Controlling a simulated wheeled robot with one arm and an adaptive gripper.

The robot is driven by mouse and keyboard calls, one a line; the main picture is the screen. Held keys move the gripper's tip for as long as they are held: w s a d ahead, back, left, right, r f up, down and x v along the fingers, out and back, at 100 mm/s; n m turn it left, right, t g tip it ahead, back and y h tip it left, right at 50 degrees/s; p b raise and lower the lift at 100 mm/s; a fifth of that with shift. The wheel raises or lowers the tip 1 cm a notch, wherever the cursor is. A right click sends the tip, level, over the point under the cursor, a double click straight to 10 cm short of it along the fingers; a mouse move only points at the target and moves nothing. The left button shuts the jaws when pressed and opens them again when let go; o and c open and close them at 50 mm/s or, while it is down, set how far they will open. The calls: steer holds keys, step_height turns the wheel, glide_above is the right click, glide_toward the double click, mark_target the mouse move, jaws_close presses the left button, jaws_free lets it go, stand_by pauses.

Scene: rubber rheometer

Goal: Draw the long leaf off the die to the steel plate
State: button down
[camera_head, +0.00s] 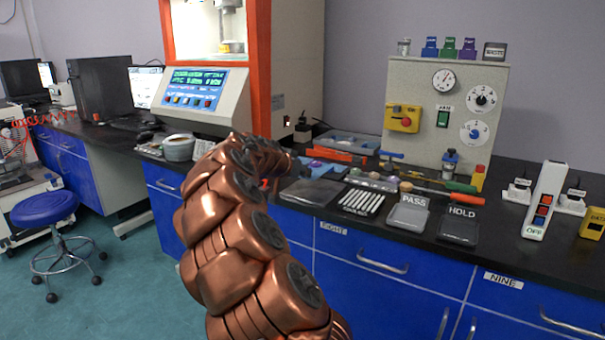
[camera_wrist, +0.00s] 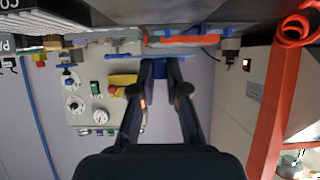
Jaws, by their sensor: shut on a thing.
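In the head view my copper arm hides much of the hand near the bench's back left. A dark flat plate (camera_head: 312,192), which looks like the steel plate, lies bare on the bench in front of the hand. A purple-blue item (camera_head: 329,166) lies behind it. I cannot make out the die clearly.
Several pale strips (camera_head: 361,201) lie right of the plate, then the PASS tray (camera_head: 408,217) and HOLD tray (camera_head: 459,230). An orange-handled tool (camera_head: 336,155) lies behind. The panel box (camera_head: 443,110) and the orange-framed machine (camera_head: 261,75) stand at the back.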

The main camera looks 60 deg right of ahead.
mark_target(302, 198)
steer(key=shift+a+f+b, duration=0.1)
steer(key=shift+a+b, duration=0.05)
steer(key=shift+b, duration=0.3)
steer(key=shift+f, duration=0.15)
steer(key=shift+f+b, duration=2.35)
steer(key=shift+f, duration=0.2)
steer(key=c, duration=1.1)
jaws_free()
steer(key=b+v, duration=0.1)
steer(key=v, duration=0.6)
steer(key=shift+r, duration=0.3)
